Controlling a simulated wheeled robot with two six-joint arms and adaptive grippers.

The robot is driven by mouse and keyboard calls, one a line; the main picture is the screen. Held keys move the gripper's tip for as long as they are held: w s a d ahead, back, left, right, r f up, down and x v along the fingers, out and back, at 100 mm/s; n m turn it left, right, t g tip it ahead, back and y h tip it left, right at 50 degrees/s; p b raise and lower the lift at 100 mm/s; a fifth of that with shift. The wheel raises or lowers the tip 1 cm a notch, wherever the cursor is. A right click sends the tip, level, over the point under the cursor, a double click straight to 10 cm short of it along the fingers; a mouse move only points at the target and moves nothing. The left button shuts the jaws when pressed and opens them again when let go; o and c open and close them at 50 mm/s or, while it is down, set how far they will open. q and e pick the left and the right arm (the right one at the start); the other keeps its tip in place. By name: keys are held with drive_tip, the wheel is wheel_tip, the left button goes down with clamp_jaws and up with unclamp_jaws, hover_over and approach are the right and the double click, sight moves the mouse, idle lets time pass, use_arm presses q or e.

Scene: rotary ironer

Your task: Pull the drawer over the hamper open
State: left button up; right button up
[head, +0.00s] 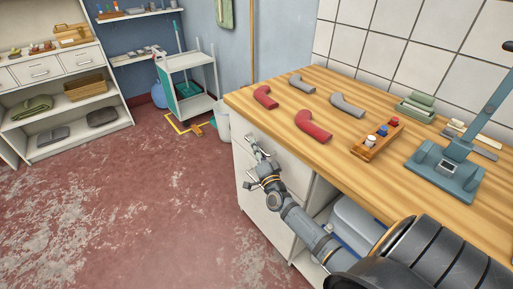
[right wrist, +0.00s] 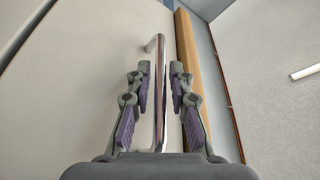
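The wooden-topped bench (head: 300,120) has white fronts on its left part. The upper front, a drawer (head: 292,172), looks shut. My right gripper (head: 257,150) is at this drawer's face. In the right wrist view a metal bar handle (right wrist: 160,95) runs between the two purple-padded fingers (right wrist: 160,85) of my right gripper. The fingers are apart, one on each side of the bar, with a visible gap on the right side. I cannot identify a hamper for certain; my right arm covers part of the bench front. My left gripper is not in view.
A grey-blue bin (head: 358,222) sits in the bench's open bay. A white cart (head: 188,85) and shelves (head: 65,95) are farther back. The red floor left of the bench is clear.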

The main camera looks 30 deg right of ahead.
drive_tip(key=shift+c, duration=0.2)
clamp_jaws()
drive_tip(key=shift+a, duration=0.1)
